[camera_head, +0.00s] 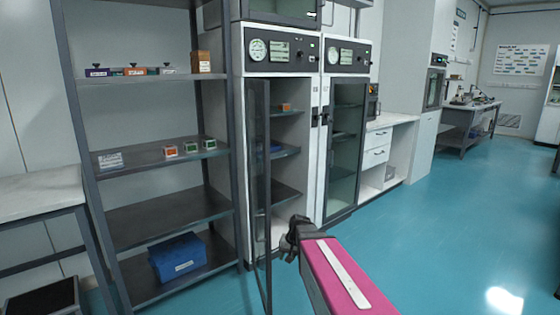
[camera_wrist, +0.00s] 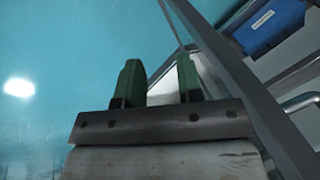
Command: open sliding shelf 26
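A tall white cabinet (camera_head: 287,57) stands left of centre in the head view, with its glass door (camera_head: 258,180) swung open. Inside are several flat shelves (camera_head: 285,150); I cannot read a number 26 on any, and none visibly sticks out. My gripper (camera_head: 293,236) is low in front of the cabinet opening, right of the open door; its fingertips are unclear there. In the wrist view, its two green fingers (camera_wrist: 160,82) are apart with nothing clearly held between them. A grey door frame (camera_wrist: 232,75) runs diagonally close by the right finger; I cannot tell whether they touch.
A similar cabinet with a closed glass door (camera_head: 346,150) stands to the right. A dark open rack (camera_head: 165,215) is on the left, with a blue bin (camera_head: 177,257) low down, also in the wrist view (camera_wrist: 268,25). The blue floor (camera_head: 450,220) at right is clear.

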